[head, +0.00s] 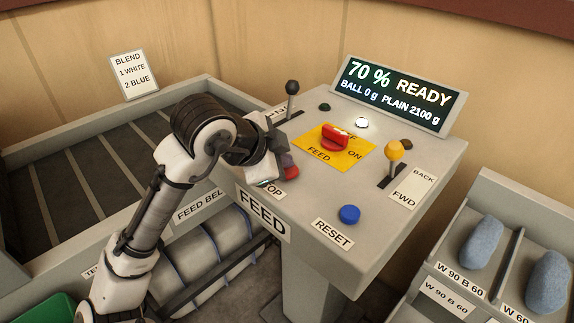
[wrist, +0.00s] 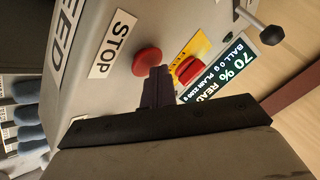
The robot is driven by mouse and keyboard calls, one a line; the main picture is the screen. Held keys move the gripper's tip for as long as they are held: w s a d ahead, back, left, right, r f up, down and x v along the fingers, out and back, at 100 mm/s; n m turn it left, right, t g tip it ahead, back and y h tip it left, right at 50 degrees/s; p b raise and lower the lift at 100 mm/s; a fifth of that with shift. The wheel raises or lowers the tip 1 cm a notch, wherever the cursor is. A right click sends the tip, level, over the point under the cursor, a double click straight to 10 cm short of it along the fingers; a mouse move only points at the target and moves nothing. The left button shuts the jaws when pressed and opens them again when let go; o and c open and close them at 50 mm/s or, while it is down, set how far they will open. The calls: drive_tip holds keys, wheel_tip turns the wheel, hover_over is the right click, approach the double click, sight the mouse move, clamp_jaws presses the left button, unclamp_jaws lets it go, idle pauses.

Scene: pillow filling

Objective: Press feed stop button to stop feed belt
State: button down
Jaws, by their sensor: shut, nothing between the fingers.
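The red STOP button (wrist: 147,61) sits beside the STOP label (wrist: 113,43) on the grey console. In the head view only part of the button (head: 291,173) shows, behind my gripper (head: 280,162). My gripper (wrist: 158,72) is shut and empty. Its fingertips overlap the button's edge in the wrist view; I cannot tell whether they touch it. The feed belt label (head: 199,206) is on the front of the dark slatted belt bed, partly covered by my arm.
The console also carries a red FEED switch (head: 335,137) on a yellow plate, a blue RESET button (head: 349,214), a yellow-knobbed lever (head: 395,150) and a black-knobbed lever (head: 292,88). The display (head: 399,93) reads 70 % READY. Blue-grey pillows (head: 482,241) lie in bins at right.

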drive_tip(key=shift+r+p, duration=0.75)
drive_tip(key=shift+r, duration=0.15)
wheel_tip(320, 180, up, 5)
drive_tip(key=p, duration=0.4)
idle(0.6)
